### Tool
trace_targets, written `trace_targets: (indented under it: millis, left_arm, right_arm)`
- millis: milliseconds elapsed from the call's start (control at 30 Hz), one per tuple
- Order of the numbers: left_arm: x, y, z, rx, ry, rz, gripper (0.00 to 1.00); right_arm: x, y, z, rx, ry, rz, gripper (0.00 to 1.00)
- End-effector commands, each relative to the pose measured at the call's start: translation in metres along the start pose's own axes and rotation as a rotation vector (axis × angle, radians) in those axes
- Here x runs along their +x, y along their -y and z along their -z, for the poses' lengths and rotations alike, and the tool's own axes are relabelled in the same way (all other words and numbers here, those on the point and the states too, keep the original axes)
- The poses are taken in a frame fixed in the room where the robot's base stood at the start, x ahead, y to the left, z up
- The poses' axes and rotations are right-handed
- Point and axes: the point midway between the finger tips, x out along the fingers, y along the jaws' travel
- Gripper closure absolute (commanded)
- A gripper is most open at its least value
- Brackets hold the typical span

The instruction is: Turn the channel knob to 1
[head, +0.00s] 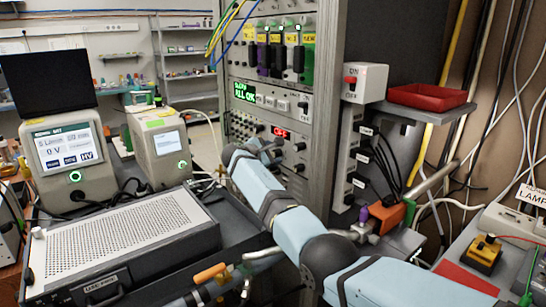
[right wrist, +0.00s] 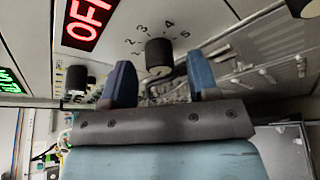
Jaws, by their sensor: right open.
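The channel knob (right wrist: 158,57) is a black round knob with printed numbers around it on a light panel, in the right wrist view. The marks 2, 3, 4 and 5 can be read; where its pointer stands cannot be told. My right gripper (right wrist: 159,62) is open, with one blue finger on each side of the knob in the picture. I cannot tell whether the fingers touch it. In the head view my right gripper (head: 272,150) is at the rack panel, just below the red OFF display (head: 280,132), and hides part of the panel. My left gripper is not in view.
Another black knob (right wrist: 77,79) is left of the fingers. The rack (head: 328,90) has a green display (head: 244,92) above the panel. A white box with a red switch (head: 364,82) and a red tray (head: 427,97) are to the right. A grey instrument (head: 125,240) stands front left.

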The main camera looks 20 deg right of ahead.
Motion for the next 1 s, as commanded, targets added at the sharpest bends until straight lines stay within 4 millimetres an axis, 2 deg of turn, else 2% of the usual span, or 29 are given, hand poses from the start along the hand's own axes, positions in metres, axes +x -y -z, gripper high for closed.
trace_targets:
  millis: [100,433,600,667,1000]
  left_arm:
    - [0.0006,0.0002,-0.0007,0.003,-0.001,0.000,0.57]
    - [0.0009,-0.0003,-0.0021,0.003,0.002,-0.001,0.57]
    - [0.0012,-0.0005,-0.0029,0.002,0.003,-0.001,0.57]
    - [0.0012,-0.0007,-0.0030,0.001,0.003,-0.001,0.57]
    - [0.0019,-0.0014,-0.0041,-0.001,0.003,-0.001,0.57]
  right_arm:
    - [0.0092,0.0005,0.0003,-0.001,-0.001,0.000,0.45]
    - [0.0118,0.0003,0.0000,0.000,-0.001,0.000,0.45]
    - [0.0116,0.0004,0.0002,0.000,-0.001,0.000,0.84]
    - [0.0116,0.0004,0.0002,0.000,-0.001,0.000,0.94]
    - [0.0119,0.0018,0.0011,0.042,-0.001,-0.017,0.94]
